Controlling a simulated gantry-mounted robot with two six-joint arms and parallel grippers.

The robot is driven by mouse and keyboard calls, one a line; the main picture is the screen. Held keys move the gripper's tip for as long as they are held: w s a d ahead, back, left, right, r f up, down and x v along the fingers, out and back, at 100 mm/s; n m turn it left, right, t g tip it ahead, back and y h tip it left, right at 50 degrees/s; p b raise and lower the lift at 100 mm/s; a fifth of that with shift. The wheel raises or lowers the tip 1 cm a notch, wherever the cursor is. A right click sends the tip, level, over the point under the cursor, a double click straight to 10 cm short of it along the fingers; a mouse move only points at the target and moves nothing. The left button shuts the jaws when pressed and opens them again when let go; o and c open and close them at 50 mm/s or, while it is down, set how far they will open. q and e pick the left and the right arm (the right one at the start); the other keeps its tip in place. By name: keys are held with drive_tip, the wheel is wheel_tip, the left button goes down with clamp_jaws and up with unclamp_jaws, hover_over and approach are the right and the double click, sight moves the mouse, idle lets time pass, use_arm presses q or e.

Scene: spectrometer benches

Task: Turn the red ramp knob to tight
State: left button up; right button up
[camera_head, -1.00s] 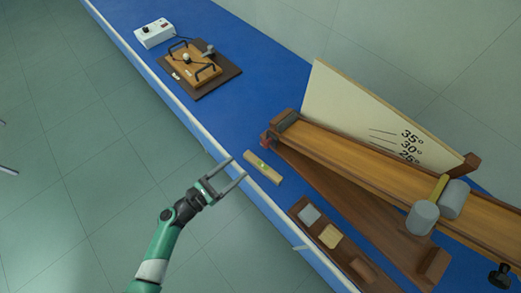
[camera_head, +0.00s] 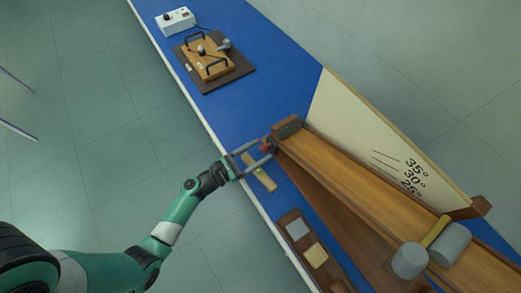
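The red ramp knob (camera_head: 265,147) sits at the near upper-left end of the wooden ramp (camera_head: 375,186), low beside its hinge end. My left gripper (camera_head: 268,149) reaches in from the left with its fingers apart, one on each side of the knob. Whether the fingertips touch the knob cannot be told. The fingers partly hide the knob. The pale angle board (camera_head: 375,130) stands behind the ramp, with marks for 25°, 30° and 35°. My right gripper is not in view.
A small spirit level (camera_head: 262,177) lies just beneath the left gripper. A tray with sample blocks (camera_head: 306,243) is near the bench's front edge. Grey cylinders (camera_head: 410,260) rest on the ramp. A wooden device on a dark board (camera_head: 238,76) and a white box (camera_head: 176,21) stand farther back.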

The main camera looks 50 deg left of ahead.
use_arm(q)
clamp_jaws()
drive_tip(key=shift+m, duration=0.4)
drive_tip(key=m+b, duration=0.3)
drive_tip(key=m, duration=0.1)
drive_tip(key=shift+f, duration=0.15)
drive_tip(key=m+b, duration=0.3)
drive_tip(key=m, duration=0.3)
drive_tip(key=shift+m, duration=0.3)
drive_tip(key=m+b, duration=0.4)
drive_tip(key=m, duration=0.2)
drive_tip(key=shift+r+m+b, duration=0.2)
drive_tip(key=shift+m+b, duration=1)
drive_tip(key=shift+m, duration=1.3)
